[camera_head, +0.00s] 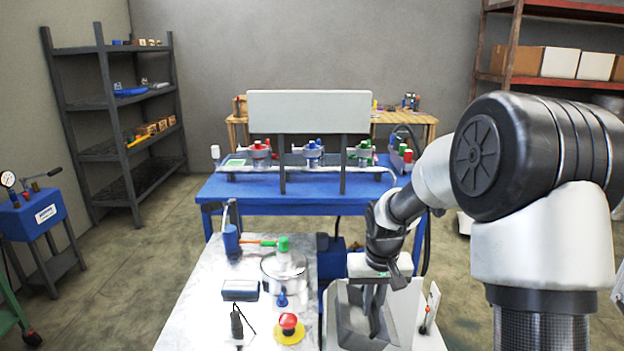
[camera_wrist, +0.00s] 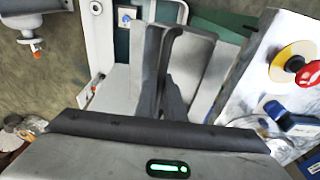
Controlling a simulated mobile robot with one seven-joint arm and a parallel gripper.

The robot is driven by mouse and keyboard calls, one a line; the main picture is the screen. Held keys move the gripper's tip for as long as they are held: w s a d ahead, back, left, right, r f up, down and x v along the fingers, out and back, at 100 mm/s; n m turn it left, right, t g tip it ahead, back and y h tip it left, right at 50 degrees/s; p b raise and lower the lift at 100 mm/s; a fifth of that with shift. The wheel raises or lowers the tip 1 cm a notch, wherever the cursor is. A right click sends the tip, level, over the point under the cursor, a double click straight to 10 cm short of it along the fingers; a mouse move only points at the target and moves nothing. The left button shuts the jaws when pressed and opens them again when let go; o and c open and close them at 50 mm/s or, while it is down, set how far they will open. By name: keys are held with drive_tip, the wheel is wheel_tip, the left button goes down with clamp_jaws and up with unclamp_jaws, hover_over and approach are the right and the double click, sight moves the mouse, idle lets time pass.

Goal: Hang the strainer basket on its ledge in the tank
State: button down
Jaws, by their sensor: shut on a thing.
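My gripper (camera_head: 374,312) points down at the front right of the near bench, with its fingers low against a grey, box-like open form (camera_head: 348,312). In the wrist view my gripper (camera_wrist: 172,112) has its dark fingers close together among slanted grey walls (camera_wrist: 212,75). It is shut on a thin grey part, which I take to be the strainer basket; the fingers cover most of it. I cannot clearly separate the basket from the tank walls. The ledge is hidden, and I cannot tell whether the basket touches it.
Left of my gripper, the near bench (camera_head: 190,318) holds a red stop button (camera_head: 288,322), a round metal lid with a green fitting (camera_head: 283,262) and a dark box (camera_head: 240,290). A white upright plate (camera_head: 430,308) stands close on the right. A blue table (camera_head: 255,190) stands behind.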

drive_tip(key=s+r+p, duration=0.4)
drive_tip(key=r+p, duration=0.6)
drive_tip(key=p, duration=0.1)
drive_tip(key=s+r+p, duration=0.4)
drive_tip(key=r+p, duration=0.7)
drive_tip(key=p, duration=0.1)
drive_tip(key=shift+s, duration=0.3)
drive_tip(key=shift+d, duration=0.1)
